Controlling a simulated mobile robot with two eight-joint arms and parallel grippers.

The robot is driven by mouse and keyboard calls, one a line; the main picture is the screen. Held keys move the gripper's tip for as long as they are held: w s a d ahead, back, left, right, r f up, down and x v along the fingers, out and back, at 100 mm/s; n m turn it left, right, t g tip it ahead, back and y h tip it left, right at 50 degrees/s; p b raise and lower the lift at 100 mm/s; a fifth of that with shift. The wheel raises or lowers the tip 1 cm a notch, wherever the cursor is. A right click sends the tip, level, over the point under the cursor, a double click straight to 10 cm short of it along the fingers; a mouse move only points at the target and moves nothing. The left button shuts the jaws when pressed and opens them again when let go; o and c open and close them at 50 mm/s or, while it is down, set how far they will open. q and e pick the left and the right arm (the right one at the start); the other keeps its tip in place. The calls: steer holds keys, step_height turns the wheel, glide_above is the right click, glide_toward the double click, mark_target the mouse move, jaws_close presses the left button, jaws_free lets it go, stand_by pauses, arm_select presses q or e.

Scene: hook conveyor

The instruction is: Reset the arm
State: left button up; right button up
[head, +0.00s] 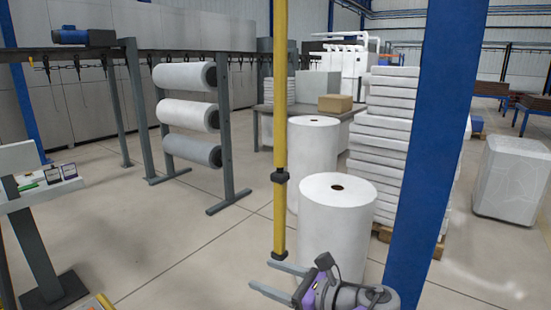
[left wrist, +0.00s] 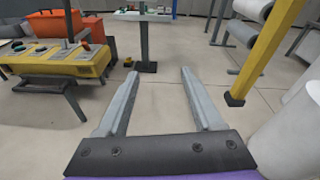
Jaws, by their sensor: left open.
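My left gripper (head: 261,274) is at the bottom of the head view, its two grey fingers spread apart and pointing left. It also shows in the left wrist view (left wrist: 160,73), open, with nothing between the fingers and bare floor beyond them. Its purple and grey wrist is at the lower edge of the head view. My right gripper is in neither view.
A yellow post (head: 280,130) stands just behind my left gripper. A blue post (head: 432,150) and large white rolls (head: 337,235) are close by on the right. Floor between is clear.

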arm_select(q)
steer(key=s+a+f+n+g+h, duration=0.2)
steer(key=s+a+f+n+h, duration=0.15)
steer(key=a+f, duration=0.3)
steer(key=s+a+f+n+g+h, duration=0.2)
steer(key=a+f+n, duration=0.25)
steer(key=a, duration=0.35)
steer(key=s+a+f+n+h, duration=0.2)
steer(key=s+f+n+h, duration=0.5)
steer(key=s+f+n, duration=0.6)
steer(key=shift+s+f+n+h, duration=0.2)
steer(key=shift+s+n+h, duration=0.15)
steer(key=shift+s+n, duration=0.85)
